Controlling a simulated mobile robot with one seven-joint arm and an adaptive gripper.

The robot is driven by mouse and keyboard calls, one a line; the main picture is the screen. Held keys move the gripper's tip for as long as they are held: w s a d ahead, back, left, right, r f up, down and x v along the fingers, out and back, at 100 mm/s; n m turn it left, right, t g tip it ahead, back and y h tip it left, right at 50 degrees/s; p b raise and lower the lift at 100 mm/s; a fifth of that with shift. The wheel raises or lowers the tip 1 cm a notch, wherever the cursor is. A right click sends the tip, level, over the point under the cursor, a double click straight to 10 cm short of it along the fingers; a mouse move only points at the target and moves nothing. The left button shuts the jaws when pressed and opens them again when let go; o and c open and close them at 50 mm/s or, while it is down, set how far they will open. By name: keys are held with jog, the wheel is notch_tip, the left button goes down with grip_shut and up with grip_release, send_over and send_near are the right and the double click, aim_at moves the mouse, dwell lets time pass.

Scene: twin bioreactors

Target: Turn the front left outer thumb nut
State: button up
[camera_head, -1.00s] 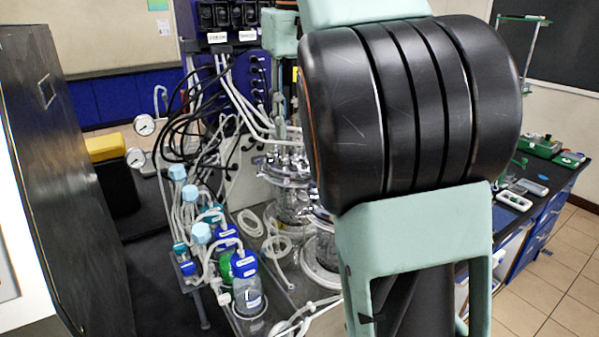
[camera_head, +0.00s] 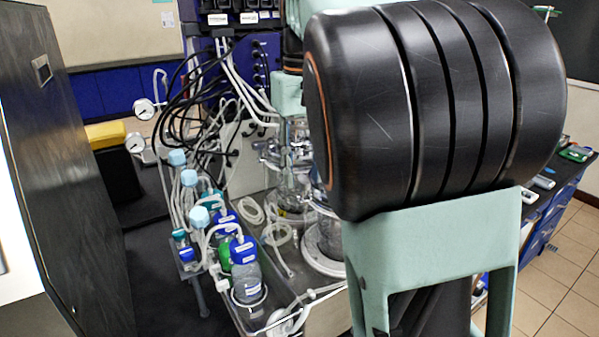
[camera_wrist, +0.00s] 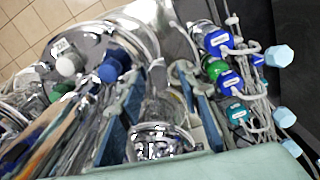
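The two glass bioreactor vessels with metal head plates stand side by side behind my arm in the head view; the rear one (camera_head: 290,165) shows more, and the front one (camera_head: 322,240) is mostly covered by my arm. In the wrist view a shiny round head plate (camera_wrist: 90,45) with white and blue caps lies at upper left, and another chrome part (camera_wrist: 160,140) shows at lower middle. My gripper (camera_wrist: 158,72) is open and empty, its two fingers apart, above the equipment. My arm hides it in the head view. I cannot pick out the front left outer thumb nut.
Several small bottles with blue caps (camera_head: 243,250) and pale blue filters stand left of the vessels, with loose tubing (camera_head: 275,235) around them. Black cables hang from the control tower (camera_head: 245,18). A dark panel (camera_head: 55,170) stands at far left. Tiled floor (camera_head: 560,290) is open at right.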

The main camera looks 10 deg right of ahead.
jog(key=shift+f, duration=0.25)
grip_shut()
